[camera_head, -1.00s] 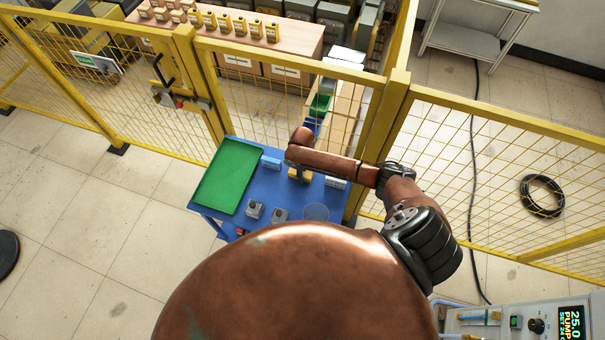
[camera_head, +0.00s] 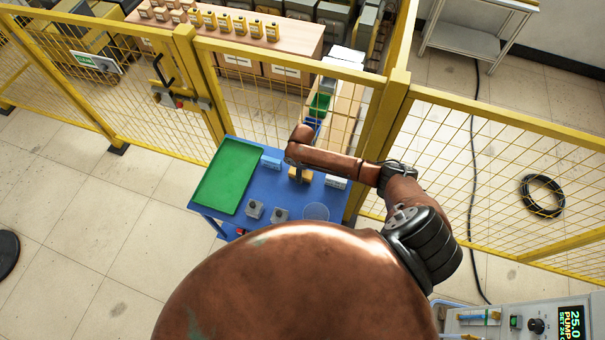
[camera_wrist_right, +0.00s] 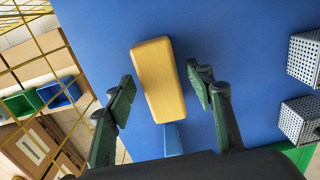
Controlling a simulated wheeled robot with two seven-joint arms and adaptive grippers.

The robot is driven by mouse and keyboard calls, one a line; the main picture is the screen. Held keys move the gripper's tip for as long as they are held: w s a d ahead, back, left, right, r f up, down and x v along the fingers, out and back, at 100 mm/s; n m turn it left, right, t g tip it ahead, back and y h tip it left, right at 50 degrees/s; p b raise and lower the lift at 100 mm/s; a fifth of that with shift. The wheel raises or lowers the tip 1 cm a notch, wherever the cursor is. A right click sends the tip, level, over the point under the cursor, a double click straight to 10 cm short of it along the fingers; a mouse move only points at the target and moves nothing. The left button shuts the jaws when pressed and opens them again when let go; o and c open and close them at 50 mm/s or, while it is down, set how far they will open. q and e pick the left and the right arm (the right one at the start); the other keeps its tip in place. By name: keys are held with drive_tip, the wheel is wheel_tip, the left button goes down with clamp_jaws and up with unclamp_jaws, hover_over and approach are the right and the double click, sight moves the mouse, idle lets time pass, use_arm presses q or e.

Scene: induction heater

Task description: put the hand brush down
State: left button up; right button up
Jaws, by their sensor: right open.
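The hand brush (camera_head: 300,175) is a yellow wooden block on the blue table (camera_head: 258,190), partly covered by my right arm in the head view. In the right wrist view the brush (camera_wrist_right: 160,82) shows from above, with blue tabletop around it. My right gripper (camera_wrist_right: 161,76) is open, with one finger on each side of the brush and visible gaps between. In the head view its fingers are hidden by my arm. Bristles are not visible. My left gripper is not in view.
A green tray (camera_head: 228,175) lies on the table's left part. A light blue block (camera_head: 270,162), a white block (camera_head: 336,182), two small grey perforated boxes (camera_head: 254,209) and a round clear dish (camera_head: 316,212) are around the brush. Yellow mesh fence (camera_head: 250,100) stands behind the table.

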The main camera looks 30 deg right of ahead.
wheel_tip(320, 180, up, 11)
idle(0.3)
idle(0.5)
